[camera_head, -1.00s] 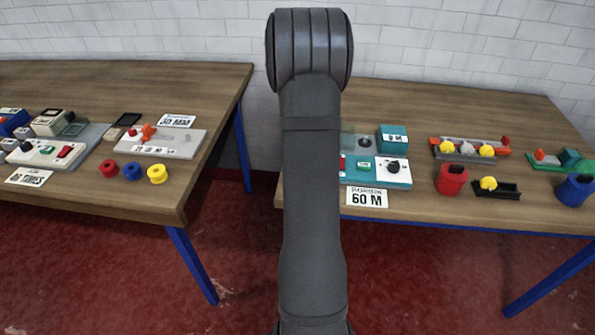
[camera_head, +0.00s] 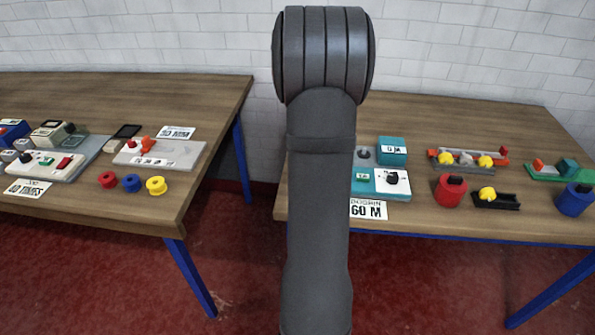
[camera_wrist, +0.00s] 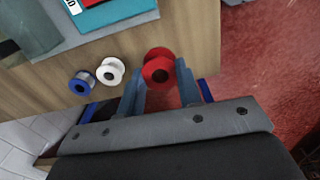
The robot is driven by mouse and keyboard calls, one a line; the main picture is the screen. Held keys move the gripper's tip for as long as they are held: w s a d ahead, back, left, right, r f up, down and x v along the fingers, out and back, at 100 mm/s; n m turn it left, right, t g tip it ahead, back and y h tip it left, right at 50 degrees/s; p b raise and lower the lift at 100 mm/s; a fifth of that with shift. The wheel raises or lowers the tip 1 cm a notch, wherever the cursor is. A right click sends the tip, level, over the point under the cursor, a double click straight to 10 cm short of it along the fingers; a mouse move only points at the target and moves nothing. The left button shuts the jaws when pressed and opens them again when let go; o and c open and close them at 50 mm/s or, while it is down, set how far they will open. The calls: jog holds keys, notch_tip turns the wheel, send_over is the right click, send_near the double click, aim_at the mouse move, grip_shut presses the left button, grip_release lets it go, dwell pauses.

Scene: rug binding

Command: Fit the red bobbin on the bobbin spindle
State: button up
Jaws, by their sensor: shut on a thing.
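My gripper (camera_wrist: 160,86) is shut on the red bobbin (camera_wrist: 158,66), which sits between its two blue-grey fingers in the wrist view, near the table's edge. In the head view my arm hides the gripper and this bobbin. A teal winder base (camera_head: 380,192) stands on the right table. A small round grey part with a dark top (camera_head: 363,154) stands behind it; I cannot tell whether this is the bobbin spindle. A teal block also shows at the top of the wrist view (camera_wrist: 112,12).
A white bobbin (camera_wrist: 111,70) and a blue bobbin (camera_wrist: 82,82) stand on the wood left of my gripper. A "60 M" card (camera_head: 368,210) lies before the winder. A red can (camera_head: 449,193) stands to its right. Other bobbins, such as a yellow one (camera_head: 156,186), lie on the left table.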

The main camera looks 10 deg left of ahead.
jog(key=s+d+r, duration=0.2)
jog(key=d+r, duration=0.3)
jog(key=d, duration=0.3)
jog(key=w+d, duration=0.5)
jog(key=w, duration=0.5)
jog(key=w+d, duration=0.5)
jog(key=w, duration=0.5)
jog(key=shift+w, duration=0.1)
jog(key=shift+f, duration=2.9)
jog(key=shift+f, duration=1.8)
jog(key=o, duration=1)
